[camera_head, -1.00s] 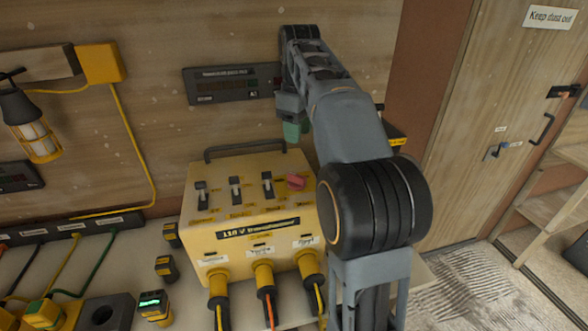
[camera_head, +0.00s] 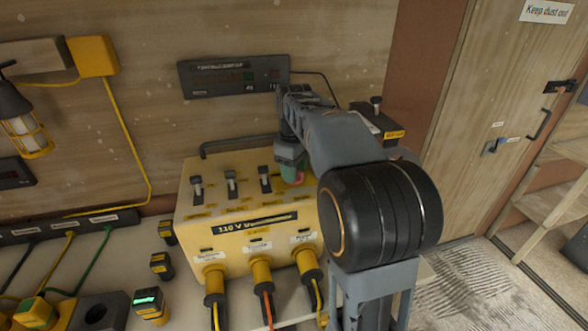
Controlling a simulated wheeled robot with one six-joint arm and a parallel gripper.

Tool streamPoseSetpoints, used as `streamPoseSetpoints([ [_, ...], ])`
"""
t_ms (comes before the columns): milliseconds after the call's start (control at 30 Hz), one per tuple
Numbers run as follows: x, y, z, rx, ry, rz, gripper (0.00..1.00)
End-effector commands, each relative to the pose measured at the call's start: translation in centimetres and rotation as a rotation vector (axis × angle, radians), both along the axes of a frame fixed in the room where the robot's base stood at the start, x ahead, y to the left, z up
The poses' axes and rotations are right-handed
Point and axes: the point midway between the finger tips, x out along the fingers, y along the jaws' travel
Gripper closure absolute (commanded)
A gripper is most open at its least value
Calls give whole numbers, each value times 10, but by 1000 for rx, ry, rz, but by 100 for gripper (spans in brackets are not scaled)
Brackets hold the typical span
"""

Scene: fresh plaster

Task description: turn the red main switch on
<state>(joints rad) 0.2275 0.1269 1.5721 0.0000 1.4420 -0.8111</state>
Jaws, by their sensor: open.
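The yellow 110 V transformer box (camera_head: 195,228) stands on the bench against the wall. Its top carries three dark toggle levers in a row, the rightmost one (camera_head: 265,178) closest to my gripper. The red main switch (camera_head: 299,178) sits to the right of these levers; only a sliver of red shows, and its position cannot be read.
Three plugs with cables, one of them here (camera_head: 261,273), stick out of the box front. A carry handle (camera_head: 240,143) runs along its back. A wall display (camera_head: 235,76) hangs above. A dark box with a knob (camera_head: 376,118) is behind my arm at right.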

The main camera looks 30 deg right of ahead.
Motion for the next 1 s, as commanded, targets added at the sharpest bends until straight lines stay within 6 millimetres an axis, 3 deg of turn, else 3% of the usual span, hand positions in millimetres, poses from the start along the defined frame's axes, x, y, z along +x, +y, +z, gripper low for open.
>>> streamPoseSetpoints([
  [267,0,0,-1,0,0,0,60],
  [667,0,0,0,0,0,0,99],
  [1000,0,0,0,0,0,-28,100],
])
